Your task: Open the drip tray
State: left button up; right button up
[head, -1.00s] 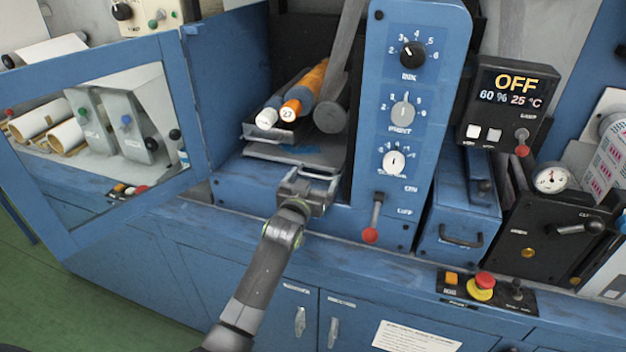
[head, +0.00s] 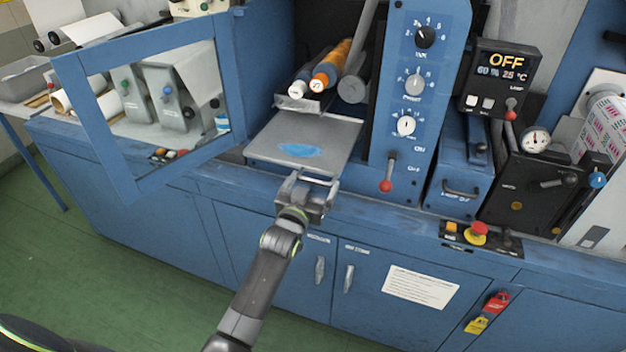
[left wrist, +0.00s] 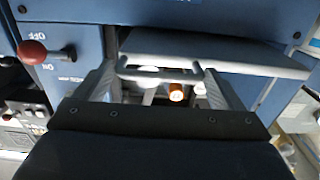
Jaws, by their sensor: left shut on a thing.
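The drip tray (head: 335,136) is a flat grey tray with a blue ink patch on it, below the rollers. It sticks out toward me from the press opening. My left gripper (head: 311,182) is at the tray's front edge, shut on its handle. In the left wrist view the handle bar (left wrist: 160,75) runs between the fingers of the left gripper (left wrist: 158,80). The tray also shows there as a grey slab (left wrist: 220,52). My right gripper is not in view.
A blue framed window door (head: 88,108) stands open at the left. A roller with an orange end (head: 325,73) lies above the tray. A red-knobbed lever (head: 386,184) sits right of the tray. The floor (head: 130,270) in front is clear.

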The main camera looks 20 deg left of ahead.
pick_arm(q)
jog(key=shift+s, duration=0.55)
jog(key=shift+w, duration=0.1)
jog(key=o, duration=0.9)
jog(key=shift+o, duration=1)
jog(key=shift+w+d, duration=0.1)
jog(key=shift+d, duration=0.05)
jog(key=s+b, duration=0.4)
jog(key=s, duration=1.3)
jog(key=shift+s+a, duration=0.25)
jog(key=shift+a, duration=0.05)
